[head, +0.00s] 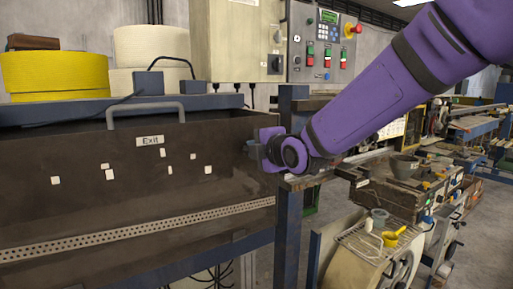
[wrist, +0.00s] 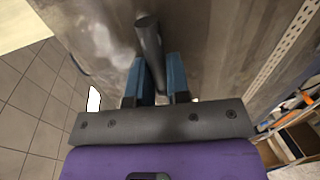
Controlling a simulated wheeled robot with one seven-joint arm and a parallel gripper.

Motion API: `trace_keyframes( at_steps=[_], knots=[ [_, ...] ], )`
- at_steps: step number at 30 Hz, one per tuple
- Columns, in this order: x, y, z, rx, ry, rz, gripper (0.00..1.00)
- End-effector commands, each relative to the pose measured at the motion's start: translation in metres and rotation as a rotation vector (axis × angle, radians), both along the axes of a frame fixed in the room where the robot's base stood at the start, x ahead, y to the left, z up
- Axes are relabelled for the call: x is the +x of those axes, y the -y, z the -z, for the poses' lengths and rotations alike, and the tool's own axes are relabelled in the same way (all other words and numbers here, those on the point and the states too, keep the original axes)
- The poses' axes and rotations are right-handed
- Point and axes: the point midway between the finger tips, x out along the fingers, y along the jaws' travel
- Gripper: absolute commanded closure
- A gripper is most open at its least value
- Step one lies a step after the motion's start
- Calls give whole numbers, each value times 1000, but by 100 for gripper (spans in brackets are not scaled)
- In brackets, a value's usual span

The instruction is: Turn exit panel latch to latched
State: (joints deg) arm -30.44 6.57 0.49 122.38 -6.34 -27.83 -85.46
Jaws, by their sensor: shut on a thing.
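The exit panel (head: 100,190) is a dark brown board with a white "Exit" label (head: 150,141) and a grey bar handle (head: 145,106) on its top edge. My gripper (head: 259,151) is at the panel's right end, below the top edge. In the wrist view my gripper's blue fingers (wrist: 159,80) are shut on a dark round bar, the latch (wrist: 149,40), which stands out from a worn grey-brown surface (wrist: 205,40). In the head view the latch is hidden by my gripper and wrist, so I cannot tell its latched state.
A control box (head: 321,45) with buttons and a red knob is above my gripper. A grey cabinet (head: 236,40) is beside it. Yellow (head: 55,72) and cream (head: 152,45) rolls stand behind the panel. A perforated strip (head: 140,230) runs along the panel's lower part. A cluttered bench (head: 400,190) is at right.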

Motion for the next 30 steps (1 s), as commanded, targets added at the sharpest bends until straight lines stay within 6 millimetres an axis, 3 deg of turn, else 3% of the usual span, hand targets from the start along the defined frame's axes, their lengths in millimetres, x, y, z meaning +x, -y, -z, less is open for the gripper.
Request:
trace_keyframes(
  at_steps=[13, 14, 16, 26, 30],
  knots=[
    [0, 0, 1, -9, 3, -1, 100],
    [0, 0, 1, -9, 3, -1, 76],
    [0, 0, 1, -9, 3, -1, 60],
    [-1, 1, 0, -7, 4, -1, 58],
    [-10, 7, -2, -7, 5, 0, 58]
  ],
)
